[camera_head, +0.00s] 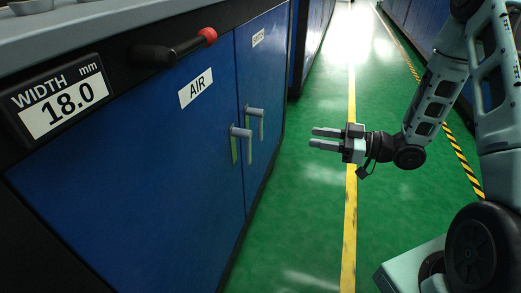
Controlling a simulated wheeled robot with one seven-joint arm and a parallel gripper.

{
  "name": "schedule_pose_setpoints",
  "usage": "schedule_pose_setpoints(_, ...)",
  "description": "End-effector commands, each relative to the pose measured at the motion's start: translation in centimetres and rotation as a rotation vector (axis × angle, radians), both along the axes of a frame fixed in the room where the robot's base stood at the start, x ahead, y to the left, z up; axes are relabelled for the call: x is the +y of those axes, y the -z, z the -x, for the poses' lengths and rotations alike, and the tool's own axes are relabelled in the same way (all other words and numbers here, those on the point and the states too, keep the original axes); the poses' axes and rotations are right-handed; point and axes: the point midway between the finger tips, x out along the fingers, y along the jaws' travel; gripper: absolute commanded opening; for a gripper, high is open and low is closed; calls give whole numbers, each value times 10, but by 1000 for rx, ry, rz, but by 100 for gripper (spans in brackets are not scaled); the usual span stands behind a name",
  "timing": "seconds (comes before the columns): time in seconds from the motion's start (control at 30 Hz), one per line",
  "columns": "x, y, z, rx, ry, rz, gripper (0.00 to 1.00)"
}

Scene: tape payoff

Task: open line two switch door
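A blue cabinet on the left has two doors, both shut. The nearer door (150,150) carries a white label reading AIR (195,88) and a grey lever handle (241,133) near its right edge. The farther, narrower door (263,75) carries a small white label (258,38) that seems to read SWITCH, and a grey lever handle (255,111) near its left edge. My gripper (325,139) is over the aisle, right of both handles and apart from them. Its two grey fingers point left with a gap between them, holding nothing.
A display reading WIDTH 18.0 mm (60,100) and a black lever with a red tip (178,47) stick out above the AIR door. The green floor (310,200) is clear along a yellow line. More blue cabinets (318,25) stand farther back.

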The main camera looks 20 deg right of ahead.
Motion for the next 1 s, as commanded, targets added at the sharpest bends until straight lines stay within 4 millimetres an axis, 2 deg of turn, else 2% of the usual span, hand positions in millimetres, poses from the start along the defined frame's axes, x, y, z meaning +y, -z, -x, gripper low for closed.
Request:
schedule_pose_setpoints(0.03,-4,9,3,-7,-1,-23,36)
schedule_pose_setpoints(0.17,-4,10,6,-20,-10,-51,36)
schedule_pose_setpoints(0.27,4,9,0,-22,-12,-53,36)
schedule_pose_setpoints(0.8,93,11,-63,-24,-14,-50,36)
schedule_pose_setpoints(1.0,119,10,-83,-23,-12,-51,36)
